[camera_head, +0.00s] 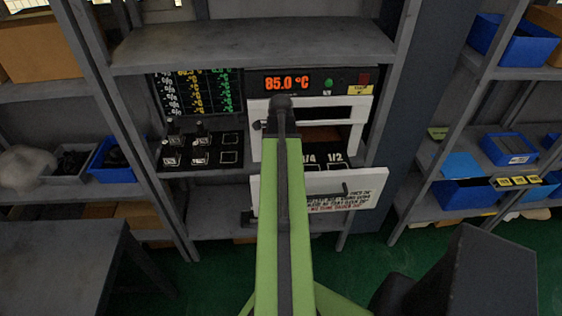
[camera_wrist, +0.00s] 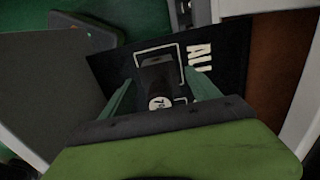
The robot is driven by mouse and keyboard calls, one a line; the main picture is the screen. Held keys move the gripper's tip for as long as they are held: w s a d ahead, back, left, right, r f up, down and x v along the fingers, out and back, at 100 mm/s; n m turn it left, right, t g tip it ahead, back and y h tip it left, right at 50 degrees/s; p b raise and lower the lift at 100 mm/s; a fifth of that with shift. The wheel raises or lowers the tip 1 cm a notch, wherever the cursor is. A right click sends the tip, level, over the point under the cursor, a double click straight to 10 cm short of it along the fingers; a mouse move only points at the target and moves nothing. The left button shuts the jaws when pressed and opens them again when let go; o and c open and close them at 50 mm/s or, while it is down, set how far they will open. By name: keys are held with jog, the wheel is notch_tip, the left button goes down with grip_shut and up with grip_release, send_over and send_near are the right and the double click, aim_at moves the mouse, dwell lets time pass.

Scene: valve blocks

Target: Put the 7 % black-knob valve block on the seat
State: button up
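In the head view my green arm reaches to the open drawer (camera_head: 360,188), and hides the gripper and this block.
The drawer sits under a panel reading 85.0 °C (camera_head: 287,83). Its tray shows "1/4" and "1/2" positions. Left of it, several small black blocks (camera_head: 172,150) stand on a shelf with outlined squares. Blue bins (camera_head: 508,149) are on the right shelves. A grey table (camera_head: 60,265) stands front left.

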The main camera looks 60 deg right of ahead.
notch_tip(320, 180, up, 13)
jog(key=p, duration=1.2)
jog(key=shift+f, duration=0.3)
jog(key=shift+w+a, duration=0.1)
jog(key=w+a+n, duration=1.2)
jog(key=w+a, duration=0.4)
jog(key=a, duration=0.3)
jog(key=w+a+n, duration=0.2)
jog(key=a+n, duration=0.6)
jog(key=a, duration=0.7)
jog(key=w+a+n, duration=0.3)
jog(key=a+n, duration=0.5)
jog(key=a, duration=0.7)
jog(key=shift+w+a+n, duration=0.25)
jog(key=shift+a+n, duration=0.15)
